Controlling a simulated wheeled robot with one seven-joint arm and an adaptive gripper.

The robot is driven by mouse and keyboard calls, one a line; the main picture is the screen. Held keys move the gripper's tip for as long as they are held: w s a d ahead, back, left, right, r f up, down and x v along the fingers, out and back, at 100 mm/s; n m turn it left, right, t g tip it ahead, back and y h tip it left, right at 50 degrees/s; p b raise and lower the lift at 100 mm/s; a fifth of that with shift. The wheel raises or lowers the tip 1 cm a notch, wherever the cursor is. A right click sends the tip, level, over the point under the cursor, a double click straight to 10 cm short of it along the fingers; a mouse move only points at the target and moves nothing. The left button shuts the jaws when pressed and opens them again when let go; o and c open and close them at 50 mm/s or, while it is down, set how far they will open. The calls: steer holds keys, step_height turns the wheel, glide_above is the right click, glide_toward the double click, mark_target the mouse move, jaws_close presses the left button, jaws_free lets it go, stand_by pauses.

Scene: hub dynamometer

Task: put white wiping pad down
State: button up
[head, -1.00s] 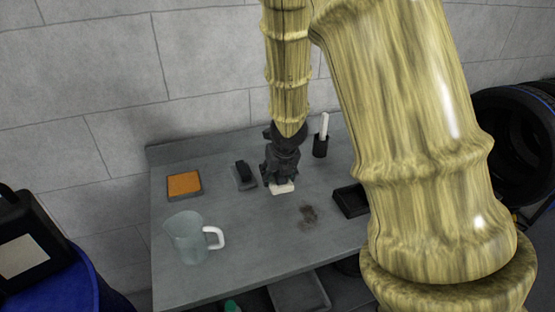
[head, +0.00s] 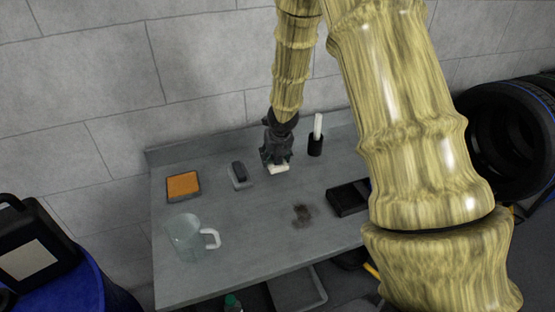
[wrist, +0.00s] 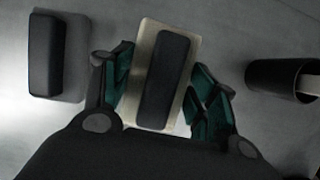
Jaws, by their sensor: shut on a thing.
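The white wiping pad (head: 279,169) is in my gripper (head: 277,163), at or just above the grey table top; I cannot tell whether it touches. In the wrist view the pad (wrist: 145,60) is a pale rectangle with a dark block-shaped grip (wrist: 165,80) on top. The green-lined fingers of my gripper (wrist: 159,92) are shut on it from both sides. The pad's underside is hidden.
A second dark-gripped pad (head: 239,174) lies left of my gripper, and a black cup with a white stick (head: 316,140) stands to the right. An orange sponge tray (head: 183,186), clear jug (head: 186,238), dark smudge (head: 302,215) and black tray (head: 346,198) are on the table (head: 245,260).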

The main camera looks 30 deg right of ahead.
steer(key=shift+a+f, duration=0.2)
steer(key=shift+f, duration=0.25)
steer(key=shift+d+f, duration=0.15)
steer(key=shift+f, duration=0.65)
steer(key=shift+s+d+f+b, duration=0.1)
steer(key=shift+d+f+b, duration=0.1)
steer(key=shift+d+b, duration=0.1)
steer(key=shift+s+f+b, duration=0.1)
steer(key=shift+f+b, duration=0.15)
steer(key=shift+b, duration=0.1)
